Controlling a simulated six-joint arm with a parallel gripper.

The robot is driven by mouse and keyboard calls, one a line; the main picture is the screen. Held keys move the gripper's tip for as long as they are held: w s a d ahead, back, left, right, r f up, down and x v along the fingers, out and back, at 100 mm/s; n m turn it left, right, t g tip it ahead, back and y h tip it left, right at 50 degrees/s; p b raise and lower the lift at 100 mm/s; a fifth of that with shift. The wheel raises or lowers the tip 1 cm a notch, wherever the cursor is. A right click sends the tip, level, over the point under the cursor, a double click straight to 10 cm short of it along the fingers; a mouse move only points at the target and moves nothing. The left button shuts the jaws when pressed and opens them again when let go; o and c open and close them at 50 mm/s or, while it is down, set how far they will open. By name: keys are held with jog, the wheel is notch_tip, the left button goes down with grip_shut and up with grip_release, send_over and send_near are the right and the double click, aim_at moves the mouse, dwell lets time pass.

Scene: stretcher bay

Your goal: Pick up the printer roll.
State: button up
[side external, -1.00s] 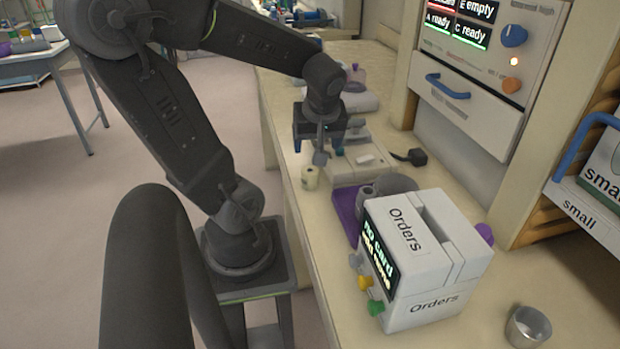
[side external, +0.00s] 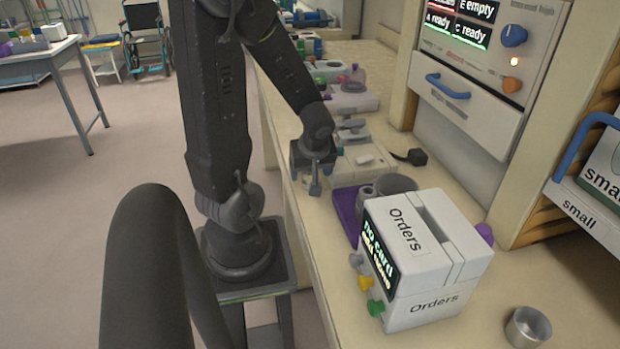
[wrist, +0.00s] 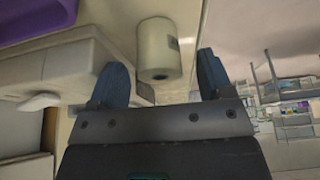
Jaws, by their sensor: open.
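The printer roll (wrist: 158,48) is a short cream cylinder with a dark hole in its end and a small dark patch on its side. In the wrist view it lies ahead of my gripper (wrist: 162,74), in line with the gap between the two blue fingers. The fingers are apart with nothing clamped between them. In the side view my gripper (side external: 312,173) is low over the near edge of the counter and hides the roll.
The counter (side external: 470,335) holds a white Orders box (side external: 430,250), a purple tray (side external: 344,205) with grey round parts, a pale device (side external: 362,160) and a metal cup (side external: 528,327). Open floor lies left of the counter edge.

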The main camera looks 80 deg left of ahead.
jog(key=shift+x, duration=1.3)
jog(key=c, duration=1)
